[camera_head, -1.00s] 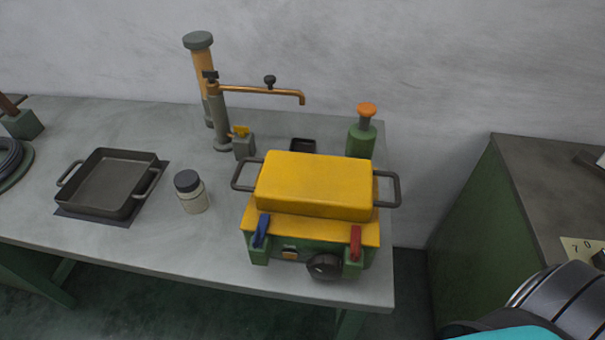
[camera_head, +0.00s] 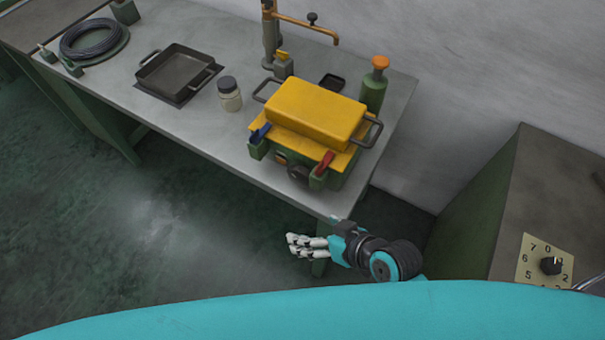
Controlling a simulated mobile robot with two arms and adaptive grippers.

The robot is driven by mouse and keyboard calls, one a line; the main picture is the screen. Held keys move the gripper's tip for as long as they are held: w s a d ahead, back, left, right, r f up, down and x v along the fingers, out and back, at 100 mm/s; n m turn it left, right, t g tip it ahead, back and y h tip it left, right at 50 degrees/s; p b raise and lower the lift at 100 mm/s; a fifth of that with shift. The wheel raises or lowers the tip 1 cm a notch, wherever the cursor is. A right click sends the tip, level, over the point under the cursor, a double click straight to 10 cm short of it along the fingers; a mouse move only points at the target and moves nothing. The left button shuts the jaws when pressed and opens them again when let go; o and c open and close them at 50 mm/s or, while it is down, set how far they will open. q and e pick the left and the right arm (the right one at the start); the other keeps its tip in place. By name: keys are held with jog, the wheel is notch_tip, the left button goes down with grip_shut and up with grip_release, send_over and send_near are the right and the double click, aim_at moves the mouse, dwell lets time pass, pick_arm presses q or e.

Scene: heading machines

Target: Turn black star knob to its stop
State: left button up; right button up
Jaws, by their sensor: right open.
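Several black knobs show, and I cannot tell a star shape on any of them. One black knob (camera_head: 298,173) is on the front of the green and yellow machine (camera_head: 343,172), between the blue and red levers. Another black knob (camera_head: 551,265) is on a numbered plate on the cabinet at the right. A small black knob (camera_head: 312,18) tops the brass pipe. My right gripper (camera_head: 293,245), with pale fingers, is open and empty, below and in front of the table's near right corner, apart from every knob. My left gripper is not in view.
The machine carries a yellow block (camera_head: 315,112) with side handles. A jar (camera_head: 229,95), a black tray (camera_head: 178,72), a cable coil (camera_head: 90,38) and a green bottle (camera_head: 373,88) stand on the grey table (camera_head: 185,122). The floor in front is clear.

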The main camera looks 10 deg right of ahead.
aim_at(303, 181)
jog(key=w+a+r+t+y, duration=0.2)
jog(key=a+r+t+y, duration=0.2)
jog(key=a+r, duration=0.45)
jog(key=w+d+r+m+t+h+p, duration=0.15)
jog(key=d+r+m+t+h, duration=0.3)
jog(key=r+m+t, duration=0.55)
jog(key=s+d+f+m+g+h, duration=0.2)
jog(key=s+f+m+g+h, duration=0.35)
jog(key=f+g, duration=0.4)
jog(key=shift+t+h, duration=0.25)
jog(key=shift+h, duration=0.15)
jog(key=p+x, duration=0.2)
jog(key=x, duration=1.5)
jog(key=shift+w+f, duration=0.1)
jog(key=shift+w, duration=0.15)
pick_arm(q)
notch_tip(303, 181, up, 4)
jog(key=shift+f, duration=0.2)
pick_arm(e)
jog(key=shift+c, duration=0.4)
